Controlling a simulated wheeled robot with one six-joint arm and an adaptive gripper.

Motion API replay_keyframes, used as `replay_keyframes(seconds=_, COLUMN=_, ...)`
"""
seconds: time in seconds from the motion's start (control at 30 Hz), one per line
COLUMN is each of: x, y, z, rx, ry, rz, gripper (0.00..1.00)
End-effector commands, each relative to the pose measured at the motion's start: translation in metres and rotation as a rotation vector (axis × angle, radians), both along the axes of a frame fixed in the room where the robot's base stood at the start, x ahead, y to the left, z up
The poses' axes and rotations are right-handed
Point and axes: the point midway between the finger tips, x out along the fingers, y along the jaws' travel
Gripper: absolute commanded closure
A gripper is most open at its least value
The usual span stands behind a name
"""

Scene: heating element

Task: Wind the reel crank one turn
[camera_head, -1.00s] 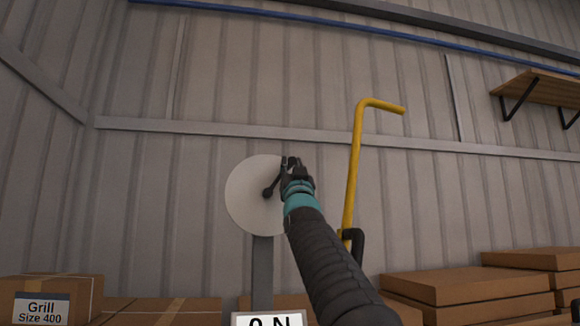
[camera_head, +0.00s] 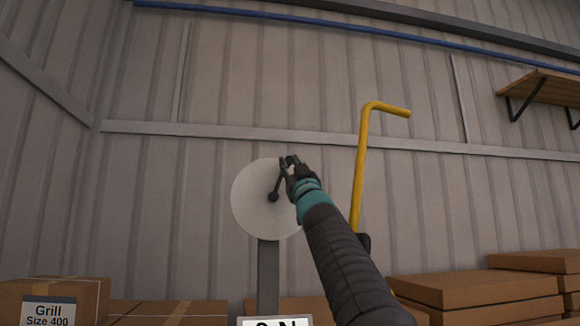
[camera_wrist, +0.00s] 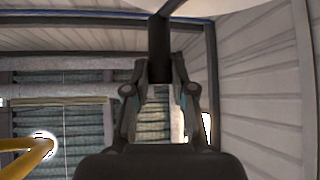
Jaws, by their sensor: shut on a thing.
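The reel is a pale round disc (camera_head: 248,207) on a grey post (camera_head: 268,275), in the middle of the head view. Its dark crank (camera_head: 277,187) runs from a hub near the disc's middle up and slightly right to the handle. My gripper (camera_head: 289,162) is at the crank's upper end, over the disc's upper right edge, and is shut on the handle. In the wrist view the dark handle (camera_wrist: 158,45) comes down between my two fingers (camera_wrist: 160,75). A strip of the pale disc (camera_wrist: 225,5) shows at the top. The fingers partly hide the handle.
A yellow bent bar (camera_head: 360,165) stands close to the right of my arm. A box labelled Grill (camera_head: 85,295) is at lower left, and stacked brown boxes (camera_head: 480,290) are at lower right. A wall shelf (camera_head: 545,88) is at upper right.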

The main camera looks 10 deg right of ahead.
Motion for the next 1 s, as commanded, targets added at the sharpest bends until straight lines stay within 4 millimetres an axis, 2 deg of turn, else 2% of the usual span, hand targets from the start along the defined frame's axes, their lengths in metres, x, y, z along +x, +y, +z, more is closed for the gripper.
replay_keyframes(seconds=0.03, x=-0.0041, y=-0.0011, z=0.006, rx=-0.006, ry=-0.008, rz=-0.002, gripper=1.0)
replay_keyframes(seconds=0.43, x=-0.0042, y=-0.0001, z=0.0063, rx=-0.015, ry=-0.007, rz=-0.002, gripper=1.0)
replay_keyframes(seconds=0.47, x=-0.0042, y=-0.0001, z=0.0063, rx=-0.015, ry=-0.007, rz=-0.002, gripper=0.71)
replay_keyframes(seconds=0.53, x=-0.0038, y=0.0001, z=0.0058, rx=-0.015, ry=-0.005, rz=-0.001, gripper=0.53)
replay_keyframes(seconds=0.57, x=-0.0035, y=0.0004, z=0.0053, rx=-0.015, ry=-0.005, rz=-0.001, gripper=0.5)
replay_keyframes(seconds=1.0, x=-0.0038, y=0.0017, z=-0.0002, rx=-0.015, ry=0.001, rz=0.003, gripper=0.5)
